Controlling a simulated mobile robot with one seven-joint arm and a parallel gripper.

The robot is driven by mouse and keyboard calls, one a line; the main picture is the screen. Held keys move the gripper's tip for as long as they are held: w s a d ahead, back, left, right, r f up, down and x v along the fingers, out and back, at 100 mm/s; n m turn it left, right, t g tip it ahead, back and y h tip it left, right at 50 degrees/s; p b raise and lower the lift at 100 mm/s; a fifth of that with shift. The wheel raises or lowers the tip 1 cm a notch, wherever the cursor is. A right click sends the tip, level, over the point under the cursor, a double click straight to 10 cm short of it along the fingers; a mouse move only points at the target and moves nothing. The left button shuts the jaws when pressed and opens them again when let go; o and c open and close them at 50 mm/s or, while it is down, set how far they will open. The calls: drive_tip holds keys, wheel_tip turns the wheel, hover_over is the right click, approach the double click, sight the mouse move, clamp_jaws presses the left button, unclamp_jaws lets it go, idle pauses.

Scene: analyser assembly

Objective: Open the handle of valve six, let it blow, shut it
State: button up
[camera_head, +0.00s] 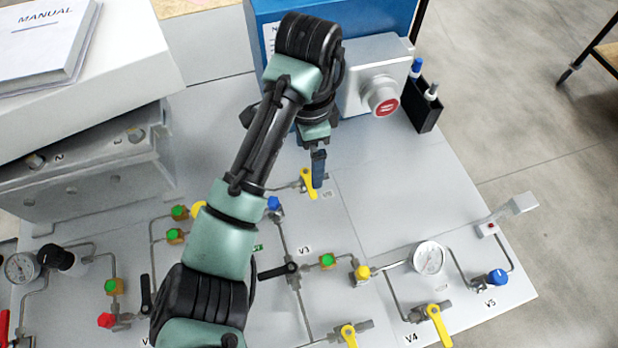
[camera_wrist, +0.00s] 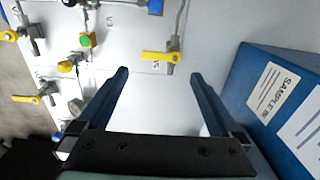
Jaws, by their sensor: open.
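A yellow lever handle (camera_head: 309,184) sits on a small valve at the back middle of the panel, crosswise to its thin pipe. Its printed label is too small to read; I take it for valve six. It also shows in the wrist view (camera_wrist: 160,57), pointing left from the metal valve body. My gripper (camera_head: 318,168) points down at this valve, its blue fingers partly overlapping it in the head view. In the wrist view my gripper (camera_wrist: 159,75) is open, with the handle beyond and between the fingertips. Nothing is held; contact cannot be told.
A black pen holder (camera_head: 424,105) is to the right. Other yellow handles (camera_head: 438,325), a gauge (camera_head: 429,258) and a blue knob (camera_head: 497,277) occupy the front right. Bare panel lies right of the valve.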

sight(309, 182)
wheel_tip(309, 182, down, 6)
drive_tip(key=b, duration=0.2)
drive_tip(key=shift+w+r+b, duration=0.1)
drive_tip(key=shift+r+b, duration=0.05)
drive_tip(key=shift+b, duration=0.25)
drive_tip(key=shift+f, duration=1.15)
drive_tip(key=c, duration=1)
drive_tip(key=shift+p, duration=0.3)
drive_tip(key=shift+c, duration=0.2)
